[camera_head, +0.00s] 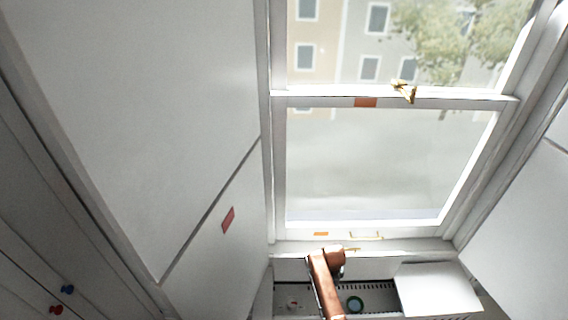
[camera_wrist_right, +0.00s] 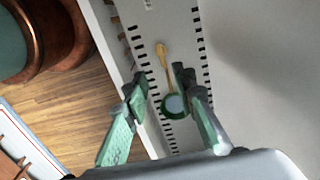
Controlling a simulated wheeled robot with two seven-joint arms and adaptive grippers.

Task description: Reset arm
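My right gripper (camera_wrist_right: 158,82) shows in the right wrist view with its two green fingers spread apart and nothing held between them. Beyond the fingertips is a white strip with rows of dark slots (camera_wrist_right: 174,140). A green-rimmed round thing (camera_wrist_right: 173,105) and a thin yellowish, spoon-like piece (camera_wrist_right: 162,56) lie in line with the gap between the fingers. In the head view a copper-brown arm-like part (camera_head: 325,280) rises from the bottom edge in front of the window; no gripper can be made out on it. My left gripper is not in view.
A white-framed window (camera_head: 385,165) with a brass latch (camera_head: 404,90) stands ahead. White panels close in both sides. Wooden floor (camera_wrist_right: 65,110) shows at left in the wrist view.

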